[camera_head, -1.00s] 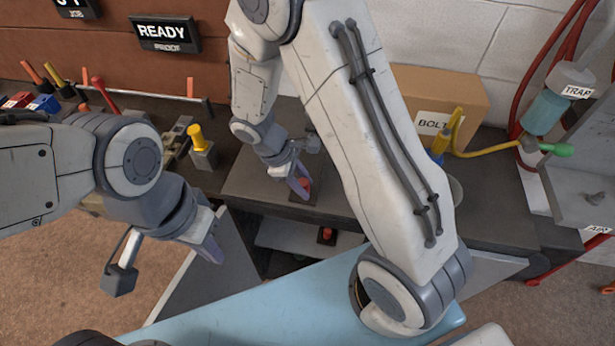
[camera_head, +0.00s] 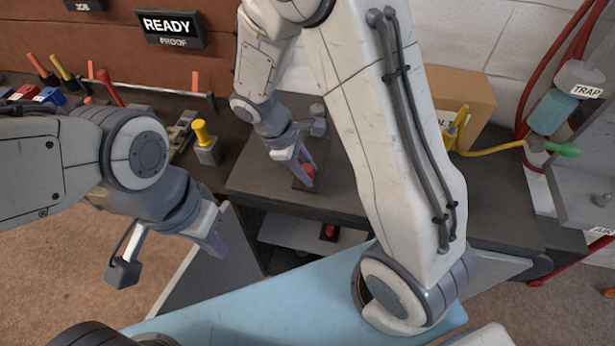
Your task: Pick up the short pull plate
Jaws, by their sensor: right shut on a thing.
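A small dark plate with a red knob (camera_head: 309,169), apparently the short pull plate, is on the grey bench top. My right gripper (camera_head: 305,172) reaches down to it with its purple fingers at the red knob and is shut on it. The fingers partly hide the knob, and I cannot tell whether the plate is clear of the bench. My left gripper (camera_head: 214,240) hangs empty in front of the bench's left part, its fingers seen from the side, so their gap is unclear.
Another red-knobbed dark piece (camera_head: 328,231) sits on the lower shelf. A yellow-topped block (camera_head: 204,143) stands left on the bench (camera_head: 258,178). A cardboard box (camera_head: 462,98), a yellow hose and a TRAP bottle (camera_head: 553,112) are at right.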

